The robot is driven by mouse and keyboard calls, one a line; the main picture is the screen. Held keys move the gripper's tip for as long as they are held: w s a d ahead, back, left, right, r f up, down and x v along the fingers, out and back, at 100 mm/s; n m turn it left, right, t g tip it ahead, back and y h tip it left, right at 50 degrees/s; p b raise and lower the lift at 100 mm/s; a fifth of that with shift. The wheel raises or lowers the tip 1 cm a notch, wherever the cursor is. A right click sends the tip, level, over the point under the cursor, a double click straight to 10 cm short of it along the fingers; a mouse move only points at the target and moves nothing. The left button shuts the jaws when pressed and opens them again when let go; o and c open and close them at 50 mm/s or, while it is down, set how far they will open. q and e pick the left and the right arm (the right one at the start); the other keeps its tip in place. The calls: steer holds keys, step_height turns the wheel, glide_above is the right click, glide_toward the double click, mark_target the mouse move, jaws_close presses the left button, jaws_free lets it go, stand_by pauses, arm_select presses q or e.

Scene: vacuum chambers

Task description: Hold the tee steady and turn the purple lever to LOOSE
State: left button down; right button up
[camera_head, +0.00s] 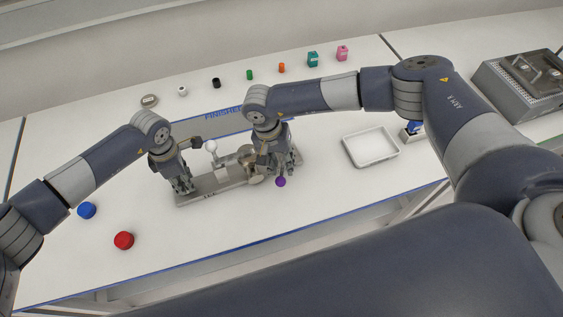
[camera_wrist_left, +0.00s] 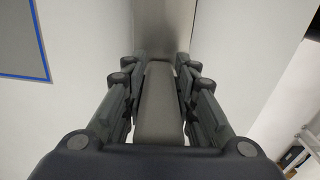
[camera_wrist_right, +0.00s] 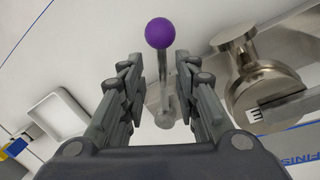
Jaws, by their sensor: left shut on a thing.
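The metal tee assembly (camera_head: 250,160) sits on a long grey base plate (camera_head: 225,182) on the bench, partly hidden by my right gripper. My left gripper (camera_head: 183,189) is at the plate's left end. In the left wrist view it is shut on a grey bar (camera_wrist_left: 160,100); whether this bar belongs to the tee I cannot tell. The purple lever's ball (camera_head: 280,182) shows just below my right gripper (camera_head: 275,174). In the right wrist view the purple ball (camera_wrist_right: 159,32) and its metal rod (camera_wrist_right: 167,75) lie between and beyond the open fingers, seemingly apart from both.
A white tray (camera_head: 371,147) lies to the right. Red (camera_head: 124,240) and blue (camera_head: 87,210) caps lie front left. Several small coloured parts line the back. The bench front is mostly clear.

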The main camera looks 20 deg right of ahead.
steer(key=shift+f, duration=0.2)
steer(key=shift+c, duration=0.6)
jaws_close()
steer(key=c, duration=0.6)
jaws_free()
steer(key=shift+s+d+f, duration=0.1)
steer(key=shift+s+d, duration=0.05)
steer(key=shift+d, duration=0.1)
steer(key=o, duration=0.7)
steer(key=r, duration=0.4)
steer(key=a+r, duration=0.1)
steer(key=r, duration=0.4)
steer(key=w+a+r, duration=0.1)
steer(key=r, duration=0.3)
steer(key=shift+w+a+r, duration=0.1)
steer(key=shift+a+r, duration=0.15)
steer(key=shift+r, duration=0.1)
